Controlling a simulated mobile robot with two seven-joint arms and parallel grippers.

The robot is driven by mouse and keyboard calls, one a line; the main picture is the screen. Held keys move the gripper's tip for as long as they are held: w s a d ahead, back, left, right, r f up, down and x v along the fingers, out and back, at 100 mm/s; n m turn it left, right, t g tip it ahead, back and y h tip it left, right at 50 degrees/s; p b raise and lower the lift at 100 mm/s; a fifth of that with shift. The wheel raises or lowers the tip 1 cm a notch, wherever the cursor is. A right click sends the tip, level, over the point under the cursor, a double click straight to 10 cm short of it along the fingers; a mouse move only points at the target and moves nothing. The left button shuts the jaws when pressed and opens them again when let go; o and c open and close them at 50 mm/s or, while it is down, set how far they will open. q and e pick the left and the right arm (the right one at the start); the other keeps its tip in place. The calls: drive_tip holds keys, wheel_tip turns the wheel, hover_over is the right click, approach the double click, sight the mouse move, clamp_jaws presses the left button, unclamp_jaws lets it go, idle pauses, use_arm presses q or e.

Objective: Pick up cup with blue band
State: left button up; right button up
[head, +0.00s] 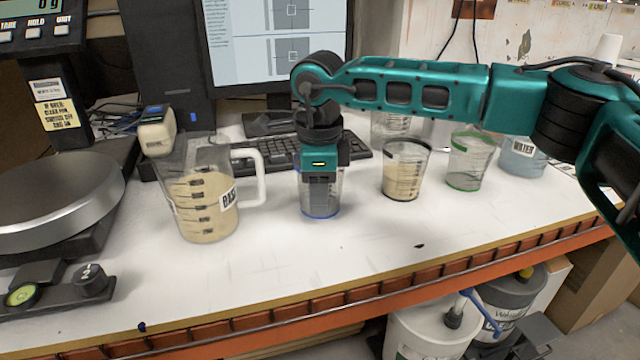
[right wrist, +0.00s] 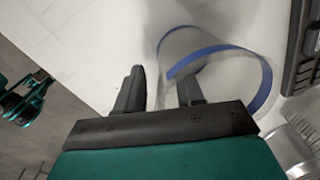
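The clear cup with a blue band (head: 320,207) stands upright on the white bench, between the large jug and the cup with a black rim. In the right wrist view its blue band (right wrist: 262,88) shows as an arc near the rim. My right gripper (head: 320,185) points down directly over this cup and hides much of it. In the right wrist view the fingers of my right gripper (right wrist: 160,88) are apart, one near the cup's left side, the other overlapping its opening. I cannot tell if either touches the wall.
A handled jug of beige liquid (head: 205,205) stands left. A black-rimmed cup (head: 403,170), a green-banded cup (head: 468,162) and a water container (head: 522,157) stand right. A keyboard (head: 270,160) lies behind. The bench front (head: 330,255) is mostly clear.

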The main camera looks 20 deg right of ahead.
clamp_jaws()
idle(0.3)
idle(0.3)
